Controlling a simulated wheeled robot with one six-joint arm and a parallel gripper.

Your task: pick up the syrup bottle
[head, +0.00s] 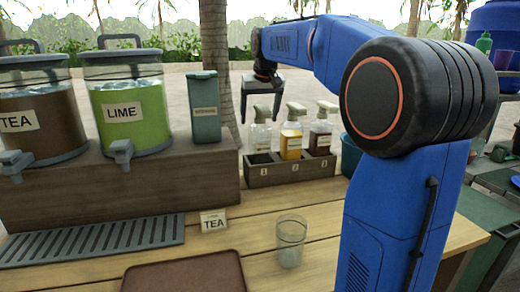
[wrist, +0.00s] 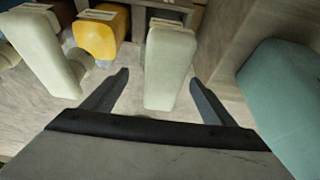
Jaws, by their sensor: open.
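Three pump bottles with cream pump heads stand upright in a wooden caddy numbered 1 to 3: a clear one (head: 260,138) in slot 1, an amber one (head: 291,146) in slot 2 and a dark one (head: 320,138) in slot 3. Their labels are too small to read, so I cannot tell which is the syrup bottle. My gripper (head: 260,108) points down over slot 1, open. In the wrist view its fingers (wrist: 158,77) stand on either side of the clear bottle's pump head (wrist: 171,60), apart from it. The amber bottle (wrist: 95,38) is to the left.
A teal box (head: 204,108) stands left of the caddy (head: 300,175); it fills the wrist view's right side (wrist: 285,90). Tea (head: 40,115) and lime (head: 130,105) dispensers stand farther left. A glass (head: 290,240), a TEA card (head: 213,221) and a brown tray (head: 185,275) are in front.

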